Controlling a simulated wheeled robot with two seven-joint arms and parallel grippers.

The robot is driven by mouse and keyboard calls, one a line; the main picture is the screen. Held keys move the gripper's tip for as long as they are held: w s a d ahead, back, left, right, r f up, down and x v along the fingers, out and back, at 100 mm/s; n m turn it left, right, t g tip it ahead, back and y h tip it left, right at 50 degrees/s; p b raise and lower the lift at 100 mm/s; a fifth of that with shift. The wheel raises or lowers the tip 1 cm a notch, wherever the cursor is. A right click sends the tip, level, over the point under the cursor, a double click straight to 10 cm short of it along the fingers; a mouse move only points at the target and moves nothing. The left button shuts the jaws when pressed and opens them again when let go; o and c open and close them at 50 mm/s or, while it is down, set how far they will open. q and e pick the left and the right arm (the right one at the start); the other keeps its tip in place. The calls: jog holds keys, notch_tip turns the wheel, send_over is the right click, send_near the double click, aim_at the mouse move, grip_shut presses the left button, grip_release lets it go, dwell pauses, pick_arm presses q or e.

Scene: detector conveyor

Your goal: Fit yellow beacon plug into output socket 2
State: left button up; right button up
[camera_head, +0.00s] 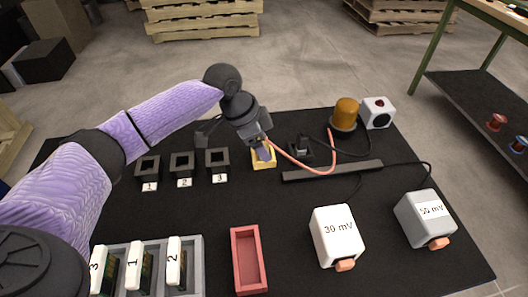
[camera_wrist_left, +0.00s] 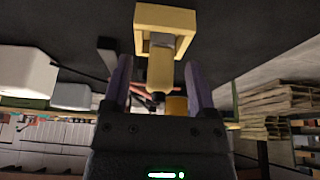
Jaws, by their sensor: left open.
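The yellow beacon plug (camera_wrist_left: 161,70) stands between the two fingers of my left gripper (camera_wrist_left: 158,88) in the left wrist view, at the yellow holder (camera_wrist_left: 180,18). The fingers are apart, one on each side; contact cannot be told. In the head view, my left gripper (camera_head: 262,149) is over the yellow holder (camera_head: 265,163) and hides most of the plug. An orange cable (camera_head: 290,159) runs right from there toward the orange beacon (camera_head: 346,113). Output socket 2 (camera_head: 182,161) is a black square socket left of the gripper, between sockets 1 (camera_head: 148,165) and 3 (camera_head: 217,158); it looks empty.
A black plug (camera_head: 303,145) in a holder and a dark bar (camera_head: 332,171) lie to the right. A white box (camera_head: 378,112) is behind.

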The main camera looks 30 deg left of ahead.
pick_arm(q)
jog(key=shift+r, duration=0.15)
grip_shut()
